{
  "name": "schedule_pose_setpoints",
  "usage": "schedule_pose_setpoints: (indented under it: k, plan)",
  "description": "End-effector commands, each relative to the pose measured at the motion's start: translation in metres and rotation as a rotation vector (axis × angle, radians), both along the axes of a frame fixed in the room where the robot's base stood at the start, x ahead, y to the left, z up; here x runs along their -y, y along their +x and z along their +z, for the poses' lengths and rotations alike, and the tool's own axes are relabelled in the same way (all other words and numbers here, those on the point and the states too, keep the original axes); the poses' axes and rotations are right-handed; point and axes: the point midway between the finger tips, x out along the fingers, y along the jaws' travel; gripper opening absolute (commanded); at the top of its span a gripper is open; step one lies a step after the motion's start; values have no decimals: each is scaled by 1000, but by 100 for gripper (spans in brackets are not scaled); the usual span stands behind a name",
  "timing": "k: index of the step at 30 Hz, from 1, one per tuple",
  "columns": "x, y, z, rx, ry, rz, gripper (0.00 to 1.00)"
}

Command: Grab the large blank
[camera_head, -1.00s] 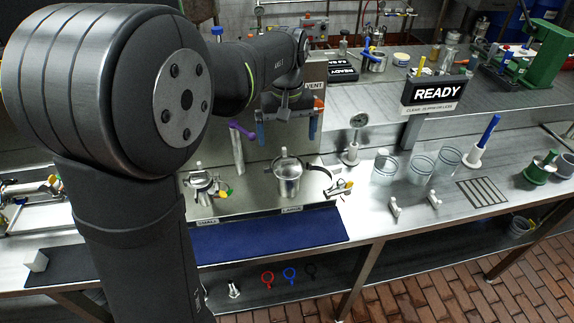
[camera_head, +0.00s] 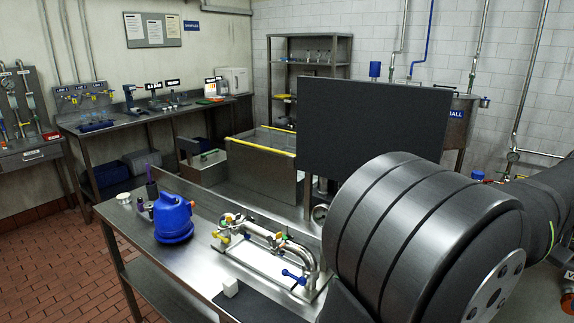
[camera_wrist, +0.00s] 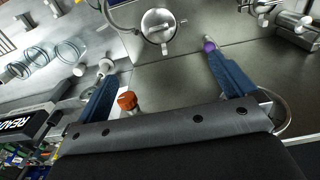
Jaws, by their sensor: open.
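I cannot clearly pick out the large blank in either current view. In the head view, my arm fills the lower right and my gripper is out of frame.
The head view shows a blue jug (camera_head: 173,218), a pipe assembly (camera_head: 265,238) and a white block (camera_head: 231,288).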

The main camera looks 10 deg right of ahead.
Motion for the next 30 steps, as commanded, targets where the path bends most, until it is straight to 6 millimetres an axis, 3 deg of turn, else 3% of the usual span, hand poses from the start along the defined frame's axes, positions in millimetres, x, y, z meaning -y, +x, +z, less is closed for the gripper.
schedule_pose_setpoints:
  k: [13,23,30]
  plan:
    - [0,0,0,0,0,0,98]
    - [0,0,0,0,0,0,33]
    - [0,0,0,0,0,0,33]
